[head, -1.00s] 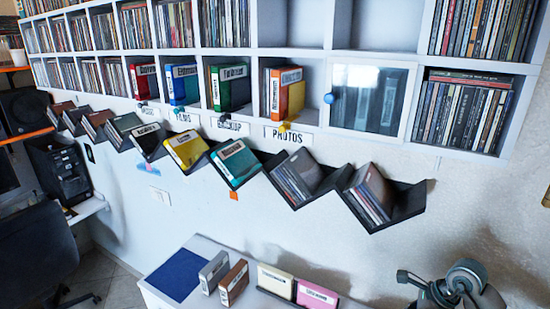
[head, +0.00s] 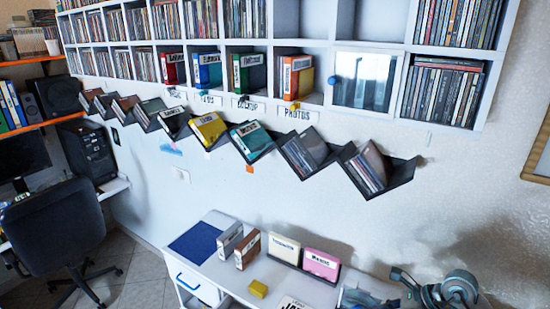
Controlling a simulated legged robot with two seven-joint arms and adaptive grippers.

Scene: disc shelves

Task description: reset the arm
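My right arm shows at the lower right of the head view, in dark grey and black links. Its gripper (head: 408,284) seems to be at the left end of these links, over the right part of the white cabinet top. It is small and partly cut off by the bottom edge, so I cannot tell whether the fingers are open or shut. I see nothing clearly held in it. My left arm and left gripper are not in view.
A black zigzag shelf (head: 402,173) and white cubby shelves (head: 330,118) line the wall. A chair (head: 55,235) stands left.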

